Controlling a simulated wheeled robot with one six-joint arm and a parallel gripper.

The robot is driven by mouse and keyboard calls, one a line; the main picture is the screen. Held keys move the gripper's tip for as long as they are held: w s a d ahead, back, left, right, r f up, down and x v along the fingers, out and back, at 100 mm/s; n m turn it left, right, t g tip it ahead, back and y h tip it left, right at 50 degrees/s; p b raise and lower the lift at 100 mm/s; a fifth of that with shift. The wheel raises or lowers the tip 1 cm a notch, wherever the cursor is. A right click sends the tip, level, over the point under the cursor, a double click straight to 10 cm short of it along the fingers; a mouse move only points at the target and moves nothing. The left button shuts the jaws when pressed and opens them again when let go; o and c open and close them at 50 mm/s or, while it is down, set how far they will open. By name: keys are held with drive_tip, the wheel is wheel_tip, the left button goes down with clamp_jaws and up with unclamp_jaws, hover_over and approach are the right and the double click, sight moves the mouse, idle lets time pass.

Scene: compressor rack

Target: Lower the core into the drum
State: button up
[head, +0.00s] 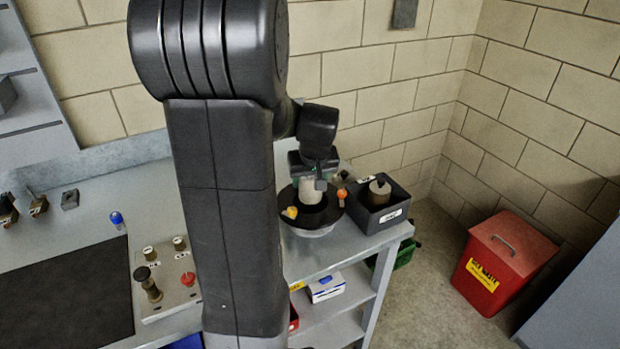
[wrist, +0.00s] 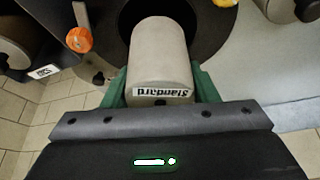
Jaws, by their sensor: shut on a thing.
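A pale beige core (head: 312,191) is upright in my gripper (head: 314,172). In the wrist view the core (wrist: 160,55) carries a "Standard" label, and the green fingers (wrist: 160,92) are shut on its two sides. The drum (head: 312,231) stands at the right end of the bench, with a wide black rim and a dark round opening. The core is over this opening, and its lower end overlaps the dark inside. I cannot tell how deep it reaches. The drum's black rim (wrist: 215,35) surrounds the core's far end in the wrist view.
An orange knob (head: 343,193) and a yellow knob (head: 291,212) sit at the drum's rim. A dark grey bin (head: 398,200) holding another core (head: 380,188) stands close on the right. A panel with knobs (head: 165,285) and a black mat (head: 65,300) lie left.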

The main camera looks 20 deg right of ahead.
drive_tip(key=shift+f+b, duration=0.6)
drive_tip(key=shift+f, duration=0.1)
idle(0.3)
drive_tip(key=shift+f+b, duration=1.1)
drive_tip(key=shift+f, duration=0.2)
idle(0.4)
idle(0.5)
drive_tip(key=shift+f+b, duration=0.2)
drive_tip(key=shift+b, duration=0.1)
drive_tip(key=shift+r, duration=0.2)
